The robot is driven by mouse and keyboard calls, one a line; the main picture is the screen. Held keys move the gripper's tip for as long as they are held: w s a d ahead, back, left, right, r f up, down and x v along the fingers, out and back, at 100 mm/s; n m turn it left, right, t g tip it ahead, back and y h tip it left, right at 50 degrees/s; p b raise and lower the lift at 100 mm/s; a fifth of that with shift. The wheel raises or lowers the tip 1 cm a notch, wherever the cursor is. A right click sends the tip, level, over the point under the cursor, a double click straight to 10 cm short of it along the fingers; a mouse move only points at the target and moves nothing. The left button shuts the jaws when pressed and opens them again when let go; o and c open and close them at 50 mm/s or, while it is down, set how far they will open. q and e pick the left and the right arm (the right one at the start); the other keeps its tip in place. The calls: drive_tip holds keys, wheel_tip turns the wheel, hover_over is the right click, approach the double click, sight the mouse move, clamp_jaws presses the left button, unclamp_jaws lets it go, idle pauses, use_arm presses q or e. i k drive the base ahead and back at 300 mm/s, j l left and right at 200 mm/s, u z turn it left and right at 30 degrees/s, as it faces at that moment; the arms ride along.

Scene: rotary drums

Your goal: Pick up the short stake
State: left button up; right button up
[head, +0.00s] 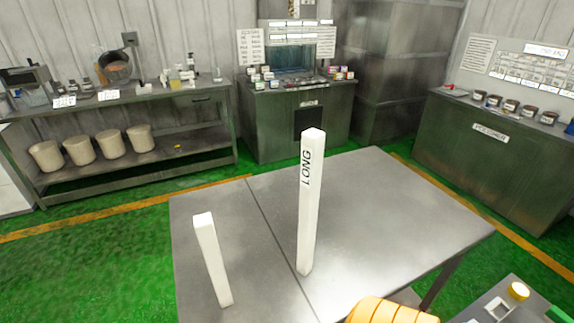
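The short stake (213,262) is a white square post standing upright on the left part of the metal table (400,205). No lettering shows on its visible faces. A taller white stake (311,215), marked LONG, stands upright to its right, near the seam in the table top. The two stakes are clearly apart. Nothing is touching either stake. Neither of my grippers is in view.
The table top to the right of the long stake is clear. An orange ribbed part (388,312) shows at the bottom edge; I cannot tell what it belongs to. Workbenches with jars and containers line the walls. Green floor lies open left of the table.

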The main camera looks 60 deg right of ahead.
sight(203, 225)
drive_tip(key=z, duration=1.05)
